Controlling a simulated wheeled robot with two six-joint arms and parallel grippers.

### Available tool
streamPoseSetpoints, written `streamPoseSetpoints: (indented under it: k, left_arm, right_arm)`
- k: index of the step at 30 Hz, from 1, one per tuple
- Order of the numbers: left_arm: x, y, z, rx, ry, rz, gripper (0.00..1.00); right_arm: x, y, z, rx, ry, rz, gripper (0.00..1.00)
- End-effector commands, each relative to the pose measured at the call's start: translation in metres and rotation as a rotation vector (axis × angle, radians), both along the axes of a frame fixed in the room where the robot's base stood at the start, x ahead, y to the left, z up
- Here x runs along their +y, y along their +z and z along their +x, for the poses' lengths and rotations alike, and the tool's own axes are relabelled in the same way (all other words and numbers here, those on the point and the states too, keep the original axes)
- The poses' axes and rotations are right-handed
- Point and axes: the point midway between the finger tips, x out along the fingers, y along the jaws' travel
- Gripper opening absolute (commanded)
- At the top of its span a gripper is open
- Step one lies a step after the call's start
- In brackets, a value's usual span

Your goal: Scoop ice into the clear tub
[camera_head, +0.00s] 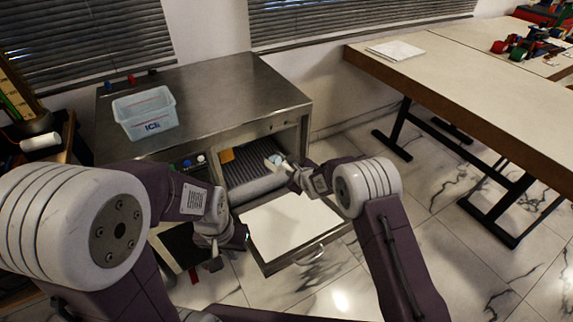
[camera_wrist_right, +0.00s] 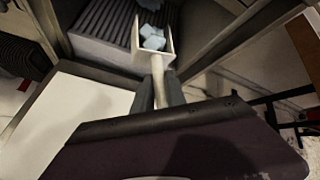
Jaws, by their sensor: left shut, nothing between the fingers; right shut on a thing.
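The clear tub (camera_head: 146,112), pale blue with an "ICE" label, stands upright on the metal top of the cabinet; I see no ice in it. My right gripper (camera_head: 293,172) is shut on the handle of a small scoop (camera_wrist_right: 157,66), at the cabinet's open front. The scoop points into the opening, and light-blue ice cubes (camera_wrist_right: 152,39) lie in it. More pale blue shows at the top edge of the right wrist view. My left gripper (camera_head: 238,240) is shut and empty, low in front of the cabinet, left of the open door and far from the tub.
The metal cabinet (camera_head: 215,82) has its white-lined door (camera_head: 290,225) folded down in front. A dark ribbed surface (camera_wrist_right: 103,22) is inside the opening. Small knobs (camera_head: 187,163) are on its front. A long table (camera_head: 470,85) stands at right. The cabinet top right of the tub is clear.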

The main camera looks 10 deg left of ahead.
Motion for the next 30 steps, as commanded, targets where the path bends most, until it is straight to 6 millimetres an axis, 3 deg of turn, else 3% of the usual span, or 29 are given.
streamPoseSetpoints:
  k: [3, 16, 30]
  left_arm:
    - [0.000, 0.012, 0.000, 0.000, 0.000, 0.000, 0.00]
    - [0.000, 0.031, 0.000, 0.000, 0.000, 0.000, 0.00]
    - [0.000, 0.033, 0.000, 0.000, 0.000, 0.000, 0.00]
  right_arm:
    - [-0.012, 0.012, -0.016, 0.001, -0.001, 0.000, 0.00]
    - [-0.050, 0.033, -0.068, 0.000, -0.001, -0.001, 0.00]
    - [-0.058, 0.036, -0.080, -0.001, 0.000, 0.001, 0.00]
